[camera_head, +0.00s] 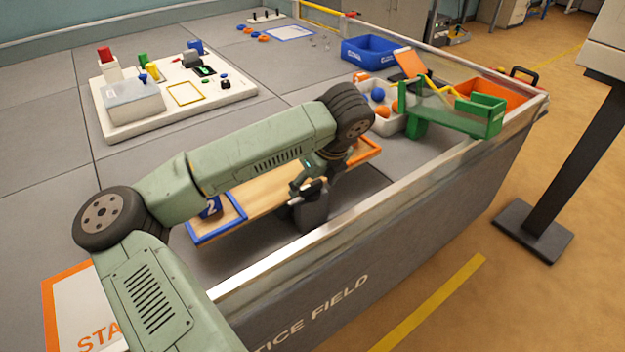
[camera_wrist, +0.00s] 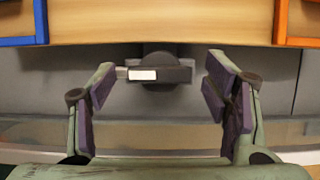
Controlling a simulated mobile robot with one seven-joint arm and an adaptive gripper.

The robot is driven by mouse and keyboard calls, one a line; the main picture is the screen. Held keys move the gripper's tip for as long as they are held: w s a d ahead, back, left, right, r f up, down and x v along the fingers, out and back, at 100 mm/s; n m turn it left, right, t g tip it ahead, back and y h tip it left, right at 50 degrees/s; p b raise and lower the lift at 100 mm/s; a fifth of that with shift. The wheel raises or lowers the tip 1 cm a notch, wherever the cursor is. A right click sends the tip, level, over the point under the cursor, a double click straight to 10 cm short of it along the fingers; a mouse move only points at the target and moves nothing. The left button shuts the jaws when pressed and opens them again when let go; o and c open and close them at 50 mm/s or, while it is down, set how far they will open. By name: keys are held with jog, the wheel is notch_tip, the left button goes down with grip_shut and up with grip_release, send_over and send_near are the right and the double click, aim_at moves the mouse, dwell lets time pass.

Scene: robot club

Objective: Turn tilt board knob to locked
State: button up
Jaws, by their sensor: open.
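The tilt board (camera_head: 262,192) is a wooden plank with a blue-edged end marked 2 and an orange-edged end. In the head view its blue end is lower left and its orange end upper right. A grey stand (camera_head: 312,212) is at its near side. In the wrist view the plank (camera_wrist: 160,22) crosses the top. Below it is the dark knob (camera_wrist: 172,75), a horizontal bar with a white patch on its left part. My gripper (camera_wrist: 162,68) is open, one finger on each side of the knob, with a gap at the right. The left fingertip is close to the knob's left end; contact is unclear.
The metal-topped field wall (camera_head: 330,195) runs close along the near side. A white task board (camera_head: 150,120) stands at the back left. A green stand (camera_head: 450,112), a blue bin (camera_head: 372,52) and an orange bin (camera_head: 490,95) are at the right.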

jog(key=shift+c, duration=0.4)
jog(key=c, duration=1.1)
